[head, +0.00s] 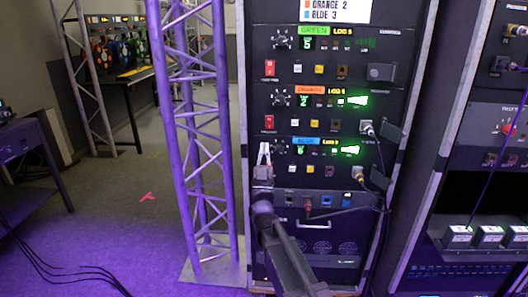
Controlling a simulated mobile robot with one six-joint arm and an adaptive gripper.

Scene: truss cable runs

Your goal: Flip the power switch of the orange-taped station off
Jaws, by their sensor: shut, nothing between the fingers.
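The orange-taped station (330,107) is the middle of three stacked panels in the rack. Its orange label (311,90) sits at the top, with a lit green digit and a bright green meter (352,100) beside it. Its red power switch (268,122) is at the panel's left, below a round knob (281,100). Which way the switch is tipped is too small to tell. My gripper (264,148) is shut and empty, pointing up, a little below this switch in the picture. It covers the left part of the blue-taped station, whose switch is hidden.
The green-taped station (313,30) above has its own red switch (270,68). The blue-taped station (302,141) is below. Plugged cables (368,130) hang at the rack's right. A metal truss (200,150) stands close left.

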